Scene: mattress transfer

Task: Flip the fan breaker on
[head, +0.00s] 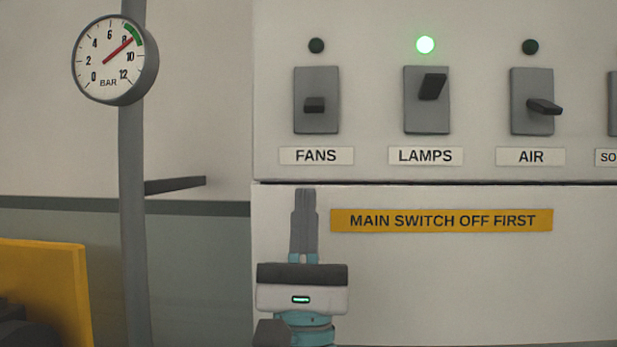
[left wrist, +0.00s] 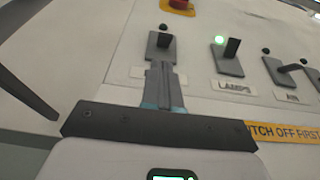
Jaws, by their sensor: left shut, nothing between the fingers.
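The fan breaker (head: 316,100), marked FANS, is a grey plate with a dark lever on the white panel in the head view. Its lever points outward and slightly down, and the lamp above it is dark. My left gripper (head: 305,194) is shut and empty, fingers pointing up, just below the FANS label (head: 316,156) in the picture. In the left wrist view the shut fingers (left wrist: 158,68) reach towards the fan breaker (left wrist: 162,44) and cover part of its label. I cannot tell the gap to the panel. My right gripper is not in view.
The LAMPS breaker (head: 426,100) has its lever up and a lit green lamp (head: 425,45). The AIR breaker (head: 532,101) has a dark lamp. A yellow sign (head: 441,220) reads MAIN SWITCH OFF FIRST. A pipe (head: 133,230) with a pressure gauge (head: 112,60) stands at left.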

